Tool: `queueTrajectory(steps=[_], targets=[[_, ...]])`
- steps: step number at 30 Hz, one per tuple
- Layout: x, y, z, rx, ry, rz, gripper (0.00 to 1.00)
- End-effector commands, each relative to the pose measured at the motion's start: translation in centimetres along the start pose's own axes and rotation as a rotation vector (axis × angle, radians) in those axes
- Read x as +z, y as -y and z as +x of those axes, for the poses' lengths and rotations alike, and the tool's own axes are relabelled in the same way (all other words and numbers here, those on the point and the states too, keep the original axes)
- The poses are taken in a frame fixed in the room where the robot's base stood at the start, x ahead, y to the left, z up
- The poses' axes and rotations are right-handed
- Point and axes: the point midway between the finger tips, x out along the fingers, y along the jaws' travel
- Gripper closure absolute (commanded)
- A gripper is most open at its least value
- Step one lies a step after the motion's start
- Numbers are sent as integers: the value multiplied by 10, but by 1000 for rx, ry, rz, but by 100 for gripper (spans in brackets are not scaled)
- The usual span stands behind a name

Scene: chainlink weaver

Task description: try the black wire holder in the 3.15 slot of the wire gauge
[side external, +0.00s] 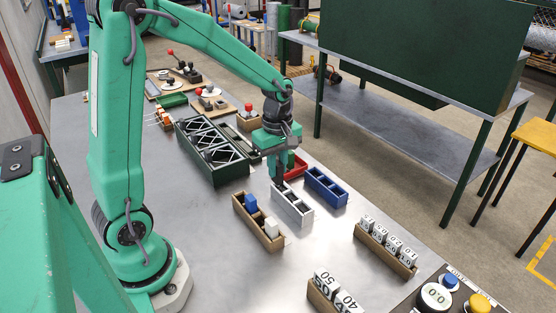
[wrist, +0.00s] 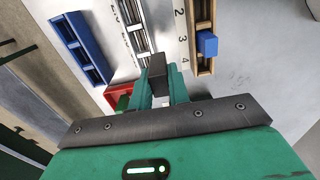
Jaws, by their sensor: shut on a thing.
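My gripper (wrist: 161,90) is shut on the black wire holder (wrist: 157,67), whose dark end stands out between the green fingers in the wrist view. In the side view my gripper (side external: 279,166) points down at the far end of the white wire gauge (side external: 294,206). The gauge also shows in the wrist view (wrist: 180,48), with a row of slots and printed numbers such as 2, 3 and 4. The holder covers part of the slots. I cannot tell whether its lower end is in a slot or just above, or which slot is 3.15.
A wooden tray (side external: 240,208) with a blue holder (side external: 250,203) and a white holder (side external: 271,228) lies left of the gauge. A blue tray (side external: 326,186) lies right, a red tray (side external: 297,163) behind. A dark green rack (side external: 229,171) stands behind left.

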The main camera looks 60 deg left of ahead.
Motion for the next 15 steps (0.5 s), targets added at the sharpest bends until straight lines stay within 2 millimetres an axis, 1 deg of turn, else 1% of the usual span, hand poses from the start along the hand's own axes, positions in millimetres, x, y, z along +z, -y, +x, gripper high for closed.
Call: queueTrajectory(steps=[1, 6, 10, 15], targets=[[-6, -8, -3, 1, 0, -3, 100], [-21, -24, -10, 0, 0, -1, 100], [-26, -30, -13, 1, 0, -1, 100], [-27, -32, -14, 0, 0, 0, 100]])
